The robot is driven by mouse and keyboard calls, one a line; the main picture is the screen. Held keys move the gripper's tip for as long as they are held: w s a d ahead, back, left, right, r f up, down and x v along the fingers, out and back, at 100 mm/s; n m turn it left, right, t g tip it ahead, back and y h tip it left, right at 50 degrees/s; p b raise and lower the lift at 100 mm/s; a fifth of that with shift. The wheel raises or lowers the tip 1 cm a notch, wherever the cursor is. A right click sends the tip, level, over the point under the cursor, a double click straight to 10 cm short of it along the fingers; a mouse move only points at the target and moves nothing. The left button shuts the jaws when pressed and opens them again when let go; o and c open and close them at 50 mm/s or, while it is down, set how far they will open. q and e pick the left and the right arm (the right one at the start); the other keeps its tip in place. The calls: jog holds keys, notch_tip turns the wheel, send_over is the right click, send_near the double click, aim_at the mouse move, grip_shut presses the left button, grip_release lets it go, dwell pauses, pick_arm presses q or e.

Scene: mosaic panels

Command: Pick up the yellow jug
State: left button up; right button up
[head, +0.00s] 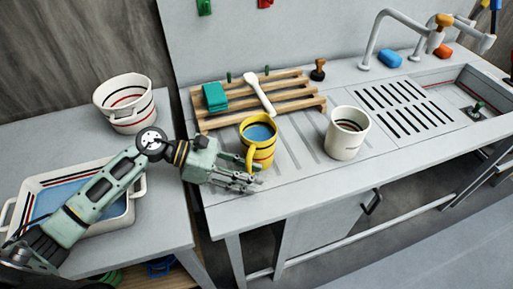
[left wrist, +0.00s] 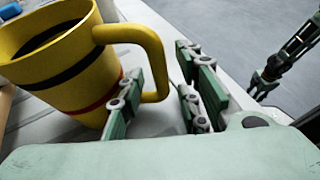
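The yellow jug (head: 260,148) stands upright on the grey counter, with a black band, a red band and a blue inside in the head view. It also shows large at the left of the left wrist view (left wrist: 72,62), its handle (left wrist: 158,65) towards my fingers. My left gripper (head: 248,177) is low beside the jug on its handle side. In the left wrist view, its fingers (left wrist: 160,72) are apart, one on each side of the handle, with a visible gap. Part of my right arm (left wrist: 285,62) shows at the upper right there; its finger state is unclear.
A white cup (head: 347,137) stands right of the jug. A wooden rack (head: 290,97) with a green sponge (head: 215,97) and white utensil (head: 260,93) lies behind it. A white pot (head: 126,104) and a tray (head: 134,193) are on the left table. Counter front is clear.

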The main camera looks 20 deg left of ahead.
pick_arm(q)
jog(key=shift+c, duration=0.3)
grip_shut()
jog(key=shift+r, duration=0.1)
